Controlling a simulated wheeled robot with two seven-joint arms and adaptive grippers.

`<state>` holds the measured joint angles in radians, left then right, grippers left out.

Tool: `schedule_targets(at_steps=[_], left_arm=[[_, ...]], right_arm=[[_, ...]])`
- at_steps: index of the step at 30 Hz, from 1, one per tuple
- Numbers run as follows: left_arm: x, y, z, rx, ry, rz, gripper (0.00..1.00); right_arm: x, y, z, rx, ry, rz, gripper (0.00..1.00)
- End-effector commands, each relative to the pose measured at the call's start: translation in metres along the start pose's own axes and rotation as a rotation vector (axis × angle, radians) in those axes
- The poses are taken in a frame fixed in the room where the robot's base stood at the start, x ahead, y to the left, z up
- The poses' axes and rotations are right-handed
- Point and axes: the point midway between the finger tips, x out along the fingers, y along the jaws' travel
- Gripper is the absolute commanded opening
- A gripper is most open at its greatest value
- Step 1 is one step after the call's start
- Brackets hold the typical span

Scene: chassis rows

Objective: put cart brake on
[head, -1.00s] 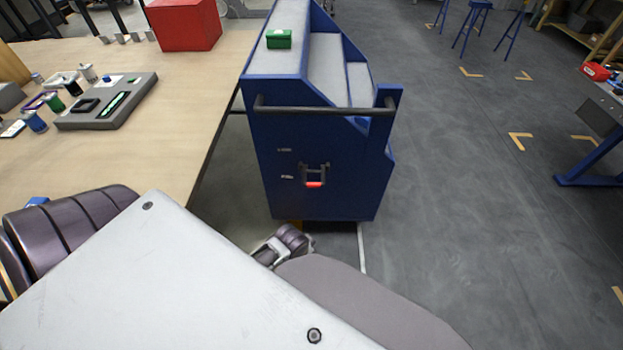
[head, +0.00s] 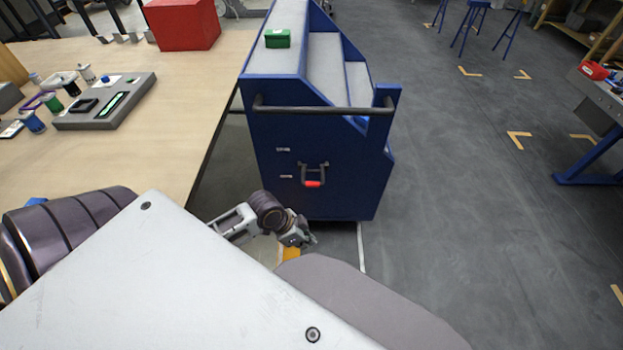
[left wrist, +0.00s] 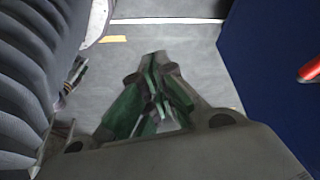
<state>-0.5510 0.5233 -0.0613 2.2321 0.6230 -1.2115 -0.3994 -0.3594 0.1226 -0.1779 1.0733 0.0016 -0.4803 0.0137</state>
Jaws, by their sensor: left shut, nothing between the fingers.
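The blue cart (head: 345,190) stands beside the table, its end panel facing me. A small brake lever with a red grip (head: 313,184) and a dark frame sits on that panel, grip at the lower end. The red grip also shows at the right edge of the left wrist view (left wrist: 311,69). My left gripper (head: 308,240) is low in front of the panel, below and slightly left of the lever, and apart from it. Its fingers (left wrist: 154,60) are together and empty, pointing past the cart's side in the wrist view. My right gripper is not in view.
A dark push bar (head: 325,110) crosses the cart above the lever. The wooden table (head: 190,110) is close on the left, carrying a red box (head: 183,24) and a grey tray (head: 140,90). A green box (head: 278,39) sits on the cart. The floor right of the cart is open.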

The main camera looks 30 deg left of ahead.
Motion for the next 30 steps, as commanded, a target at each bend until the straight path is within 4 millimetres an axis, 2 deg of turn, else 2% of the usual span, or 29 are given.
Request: schedule_targets(at_steps=[17,30], left_arm=[[-0.015,-0.024,0.002,0.192,0.089,0.112,0.00],[-0.033,-0.063,-0.003,0.279,0.172,0.141,0.00]], right_arm=[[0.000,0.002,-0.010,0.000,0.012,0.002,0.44],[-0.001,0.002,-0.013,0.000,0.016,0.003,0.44]])
